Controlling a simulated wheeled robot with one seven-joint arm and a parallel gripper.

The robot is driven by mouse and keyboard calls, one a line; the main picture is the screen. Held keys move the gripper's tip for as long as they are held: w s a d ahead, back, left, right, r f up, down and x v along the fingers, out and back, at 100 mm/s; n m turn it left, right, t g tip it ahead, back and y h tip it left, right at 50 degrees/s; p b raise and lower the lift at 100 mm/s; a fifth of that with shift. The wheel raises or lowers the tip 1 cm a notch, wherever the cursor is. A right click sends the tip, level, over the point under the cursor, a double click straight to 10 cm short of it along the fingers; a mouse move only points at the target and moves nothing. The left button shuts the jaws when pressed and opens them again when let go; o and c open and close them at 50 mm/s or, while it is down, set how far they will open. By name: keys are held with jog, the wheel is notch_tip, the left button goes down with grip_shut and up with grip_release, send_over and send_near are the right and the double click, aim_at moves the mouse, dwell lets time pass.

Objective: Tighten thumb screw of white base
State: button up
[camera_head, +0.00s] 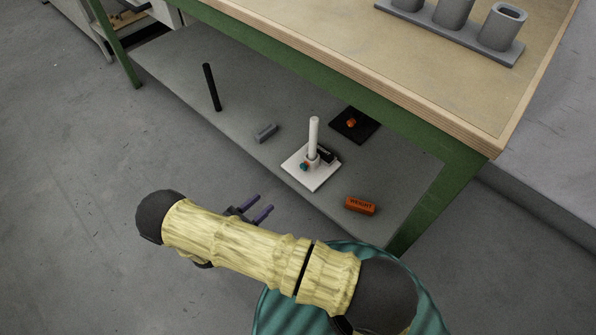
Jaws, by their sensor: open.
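The white base (311,174) is a flat square plate on the grey lower shelf of the workbench. A white post (313,137) stands upright from it. A small blue-teal knob (304,167) with a bit of orange beside it sits low at the post's foot, and looks like the thumb screw. A black block (325,153) sits just behind the post. My gripper (262,205) is open and empty, with two purple-blue fingers pointing right. It is apart from the base, to its lower left, in front of the shelf. My arm hides part of the gripper.
On the lower shelf (225,125) are a black rod (212,87), a grey block (265,133), a black base (355,125) with an orange knob and an orange weight (360,205). The green-framed tabletop (400,55) overhangs the shelf. A green leg (437,205) stands at right. Floor at left is clear.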

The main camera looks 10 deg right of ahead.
aim_at(302, 168)
jog(key=b+x, duration=0.6)
jog(key=x, duration=1)
jog(key=shift+f, duration=0.1)
jog(key=shift+w+d+b, duration=0.35)
jog(key=shift+d+b, duration=0.05)
jog(key=shift+d, duration=0.15)
jog(key=c, duration=1)
